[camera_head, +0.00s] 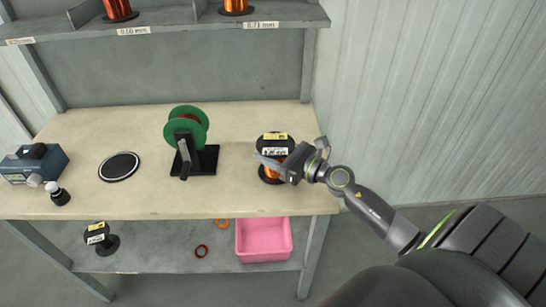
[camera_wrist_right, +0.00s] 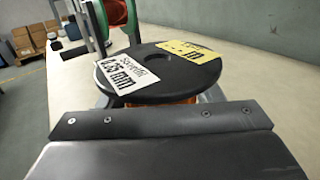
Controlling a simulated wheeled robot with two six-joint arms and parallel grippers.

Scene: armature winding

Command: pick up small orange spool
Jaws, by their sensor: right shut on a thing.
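The small orange spool (camera_head: 273,168) stands upright at the right end of the workbench. It has black flanges, orange wire and white and yellow labels on its top. In the right wrist view the spool's top flange (camera_wrist_right: 158,72) fills the middle, with a strip of orange wire below it. My right gripper (camera_head: 272,163) reaches in from the right and is shut on the spool, its fingers around the wire below the top flange. The fingertips are mostly hidden by the flange in the wrist view. My left gripper is not in view.
A green spool (camera_head: 186,127) sits on a black stand left of the gripper. A black round plate (camera_head: 119,166) and a blue-grey device (camera_head: 35,164) are farther left. A shelf (camera_head: 170,24) with spools hangs above. A pink bin (camera_head: 264,239) is on the lower shelf.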

